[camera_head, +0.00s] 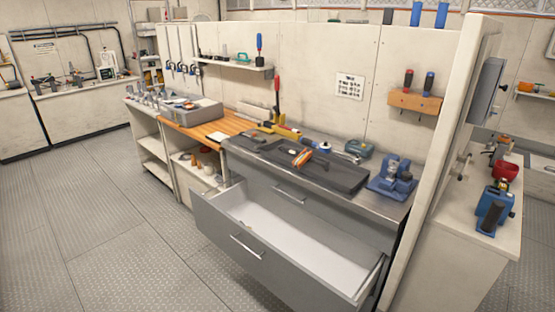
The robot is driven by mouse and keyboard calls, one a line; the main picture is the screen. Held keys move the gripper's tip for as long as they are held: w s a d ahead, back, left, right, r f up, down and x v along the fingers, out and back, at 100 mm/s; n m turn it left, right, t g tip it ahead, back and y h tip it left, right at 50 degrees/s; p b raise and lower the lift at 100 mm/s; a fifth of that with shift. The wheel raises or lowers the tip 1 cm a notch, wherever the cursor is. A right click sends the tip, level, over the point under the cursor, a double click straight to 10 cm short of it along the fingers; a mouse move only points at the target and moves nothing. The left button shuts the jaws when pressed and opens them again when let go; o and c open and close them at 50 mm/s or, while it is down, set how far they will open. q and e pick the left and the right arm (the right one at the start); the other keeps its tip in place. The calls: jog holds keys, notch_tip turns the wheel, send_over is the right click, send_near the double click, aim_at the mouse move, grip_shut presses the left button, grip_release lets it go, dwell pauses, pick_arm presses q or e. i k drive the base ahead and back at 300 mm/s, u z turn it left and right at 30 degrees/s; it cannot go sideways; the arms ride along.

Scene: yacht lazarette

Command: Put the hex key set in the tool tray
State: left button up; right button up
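I cannot make out the hex key set for certain. A small orange-and-dark item (303,157) lies on a dark mat or shallow tray (340,178) on the steel-edged counter; it is too small to identify. A grey tray-like box (197,115) with small items in it stands on the wooden worktop to the left, and it may be the tool tray. Neither of my grippers is in view.
A grey drawer (243,247) below the counter stands pulled out and looks empty. A blue vise-like tool (393,177) stands at the counter's right end. A screwdriver rack (415,101) hangs on the wall. The floor (100,230) at left is clear.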

aim_at(349, 175)
jog(key=u, duration=0.9)
jog(key=i, duration=1.4)
jog(key=z, duration=0.35)
